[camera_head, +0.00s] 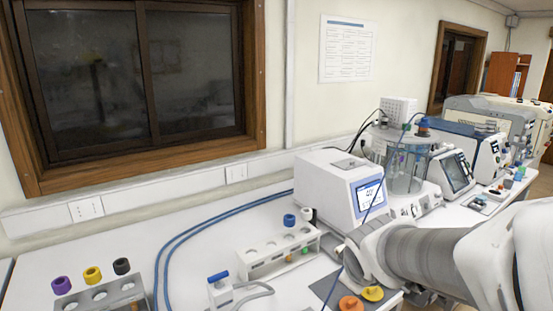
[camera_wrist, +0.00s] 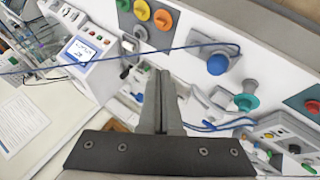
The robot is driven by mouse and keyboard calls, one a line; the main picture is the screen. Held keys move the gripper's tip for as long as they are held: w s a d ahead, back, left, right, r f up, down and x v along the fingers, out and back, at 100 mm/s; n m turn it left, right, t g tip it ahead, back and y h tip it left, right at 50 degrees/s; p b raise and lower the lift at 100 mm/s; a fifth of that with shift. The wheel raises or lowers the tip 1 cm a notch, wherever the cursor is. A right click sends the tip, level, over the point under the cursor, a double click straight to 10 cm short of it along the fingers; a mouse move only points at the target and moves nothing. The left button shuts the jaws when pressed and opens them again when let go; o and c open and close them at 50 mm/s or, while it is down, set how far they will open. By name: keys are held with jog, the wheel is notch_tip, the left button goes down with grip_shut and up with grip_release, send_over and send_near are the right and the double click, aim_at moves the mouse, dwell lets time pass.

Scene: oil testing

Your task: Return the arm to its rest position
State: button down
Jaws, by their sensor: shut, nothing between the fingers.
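My gripper (camera_wrist: 163,75) is in the wrist view, with its two grey fingers together and nothing between them. It points toward the bench equipment, apart from any object as far as I can tell. In the head view my arm reaches in from the right edge across the front of the bench. The gripper's fingertips cannot be made out there. A thin blue cable (camera_wrist: 125,54) crosses the wrist view beyond the fingers.
A white analyser with a screen (camera_head: 370,195) stands behind my arm. A rack (camera_head: 280,252) and a rack with coloured caps (camera_head: 100,297) stand left. Orange and yellow knobs (camera_head: 351,303) lie near the arm. More machines (camera_head: 470,150) line the bench at right.

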jog(key=s+r+m+g+y, duration=0.1)
jog(key=s+m, duration=0.3)
jog(key=s, duration=0.4)
jog(key=s+r+m, duration=0.4)
jog(key=s+m, duration=0.1)
jog(key=s, duration=0.3)
jog(key=shift+g+y, duration=0.4)
jog(key=shift+d, duration=0.2)
